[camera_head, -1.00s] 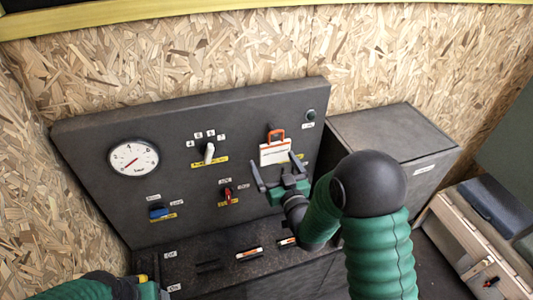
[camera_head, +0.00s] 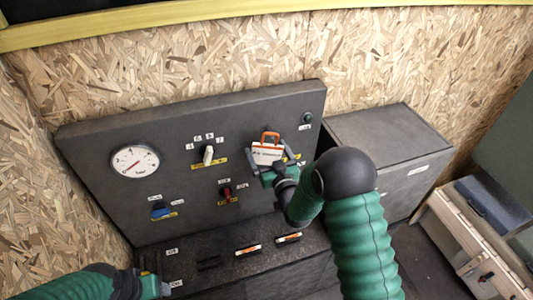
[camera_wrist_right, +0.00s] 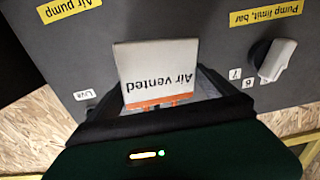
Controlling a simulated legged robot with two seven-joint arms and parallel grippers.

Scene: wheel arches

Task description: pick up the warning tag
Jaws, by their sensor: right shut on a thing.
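The warning tag (camera_head: 266,154) is a white plate with an orange loop on top, against the dark panel's upper right part. In the right wrist view the tag (camera_wrist_right: 156,70) appears upside down, reads "Air vented" and has an orange edge. My right gripper (camera_head: 270,160) is shut on the tag, with a finger at each side of it. I cannot tell whether the loop still rests on a hook. My left gripper (camera_head: 156,286) is at the bottom left edge, apart from the tag; its fingers do not show clearly.
The dark panel (camera_head: 110,205) carries a round gauge (camera_head: 135,161), a white selector knob (camera_head: 208,155), a red switch (camera_head: 226,194) and a blue switch (camera_head: 160,211). A dark box (camera_head: 380,145) stands right of the panel. A wooden crate (camera_head: 455,235) is at far right.

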